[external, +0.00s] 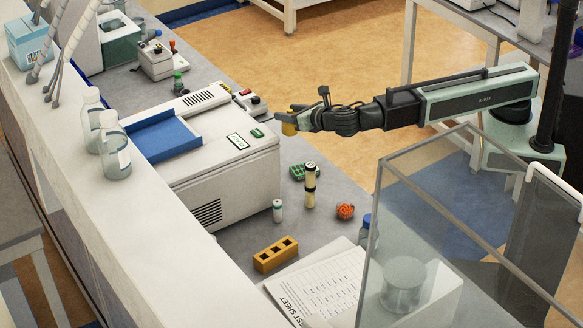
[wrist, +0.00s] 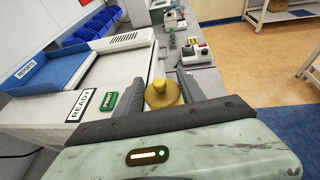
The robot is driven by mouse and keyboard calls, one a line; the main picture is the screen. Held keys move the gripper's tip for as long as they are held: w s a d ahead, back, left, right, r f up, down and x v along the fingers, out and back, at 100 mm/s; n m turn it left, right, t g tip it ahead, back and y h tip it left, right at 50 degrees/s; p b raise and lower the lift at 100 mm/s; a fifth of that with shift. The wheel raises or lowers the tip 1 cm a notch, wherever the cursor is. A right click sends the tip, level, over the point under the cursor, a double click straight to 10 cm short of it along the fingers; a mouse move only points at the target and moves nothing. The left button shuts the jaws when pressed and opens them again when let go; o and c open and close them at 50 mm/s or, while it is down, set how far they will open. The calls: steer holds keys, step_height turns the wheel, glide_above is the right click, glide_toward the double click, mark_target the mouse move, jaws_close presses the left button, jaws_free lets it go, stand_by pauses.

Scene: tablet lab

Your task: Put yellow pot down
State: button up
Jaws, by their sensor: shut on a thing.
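The yellow pot (wrist: 163,94) is a small round pot with a knob-like top. It sits between the two fingers of my gripper (wrist: 163,90) in the wrist view. In the external view the yellow pot (external: 289,124) is at the tip of my gripper (external: 296,120), partly hidden by the fingers. My gripper is shut on it and holds it in the air, to the right of the white machine (external: 225,170). The pot looks roughly upright.
A green rack (external: 304,171), a tall vial (external: 310,185), a white vial (external: 277,210), an orange-filled dish (external: 345,211) and a yellow block with holes (external: 275,254) stand on the grey bench. A transparent enclosure (external: 440,240) is at front right. Some bare bench lies between them.

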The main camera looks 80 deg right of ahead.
steer(key=s+a+r+n+y+p, duration=0.1)
steer(key=s+a+r+p, duration=0.1)
steer(key=a+r+p, duration=0.3)
steer(key=w+a+f+n+t+y+b, duration=0.1)
steer(key=w+a+f+n+y+b, duration=0.3)
steer(key=a+f+b, duration=0.4)
steer(key=w+a+f+n+t+y+b, duration=0.1)
steer(key=w+a+f+n+y+b, duration=0.4)
steer(key=f+b, duration=0.7)
steer(key=a+y+b, duration=0.1)
steer(key=a+y, duration=0.1)
steer(key=a, duration=0.1)
steer(key=shift+w+a+n, duration=0.2)
steer(key=shift+w+n, duration=0.1)
steer(key=shift+w, duration=0.05)
step_height(320, 180, down, 9)
steer(key=b, duration=0.9)
steer(key=shift+r, duration=0.2)
steer(key=shift+r+p, duration=0.3)
steer(key=o, duration=1)
steer(key=shift+f, duration=0.15)
steer(key=o, duration=0.5)
steer(key=shift+c, duration=0.2)
